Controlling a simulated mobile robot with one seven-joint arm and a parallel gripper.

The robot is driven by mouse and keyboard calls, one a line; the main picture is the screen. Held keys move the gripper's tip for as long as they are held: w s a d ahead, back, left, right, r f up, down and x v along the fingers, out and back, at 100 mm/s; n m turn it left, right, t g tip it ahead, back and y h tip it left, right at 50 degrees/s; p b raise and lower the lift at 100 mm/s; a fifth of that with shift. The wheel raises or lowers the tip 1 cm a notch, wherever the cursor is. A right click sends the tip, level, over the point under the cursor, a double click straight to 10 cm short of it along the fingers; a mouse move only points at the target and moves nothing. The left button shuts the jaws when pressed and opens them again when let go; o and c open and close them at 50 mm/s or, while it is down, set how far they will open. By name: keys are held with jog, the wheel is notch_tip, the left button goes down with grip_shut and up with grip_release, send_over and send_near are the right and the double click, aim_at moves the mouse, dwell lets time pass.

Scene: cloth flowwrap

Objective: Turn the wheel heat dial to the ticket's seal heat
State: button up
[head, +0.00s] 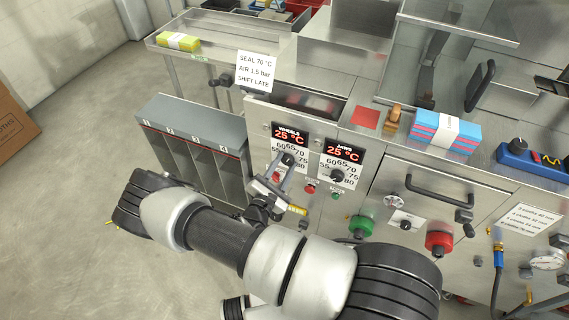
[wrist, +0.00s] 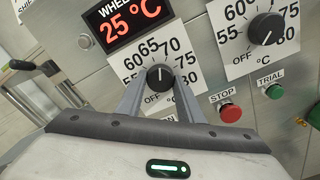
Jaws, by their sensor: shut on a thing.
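The wheel heat dial (wrist: 160,77) is a black knob on a white scale card marked OFF and 55 to 80 °C. My gripper (wrist: 161,84) is shut on it, one finger on each side. Its small white mark points up, around 65 to 70; the exact value is hard to tell. The WHEELS display (wrist: 125,20) above reads 25 °C in red. In the head view the ticket (head: 256,72) reads SEAL 70 °C, AIR 1.5 bar, SHIFT LATE. There my gripper (head: 283,172) is at the dial, which it partly hides.
The jaws dial (wrist: 266,28) is just right, under a JAWS display (head: 343,150) also at 25 °C. A red STOP button (wrist: 230,112) and green TRIAL button (wrist: 274,91) sit below, close to my right finger. A grey slotted bin (head: 190,118) stands left of the panel.

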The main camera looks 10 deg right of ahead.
jog(key=shift+r+m+p, duration=0.1)
jog(key=shift+m+p, duration=0.25)
jog(key=shift+m, duration=1.65)
jog(key=o, duration=1.1)
jog(key=v, duration=1.7)
jog(key=shift+s+a+b, duration=0.1)
jog(key=shift+a+b, duration=0.05)
jog(key=shift+b, duration=0.15)
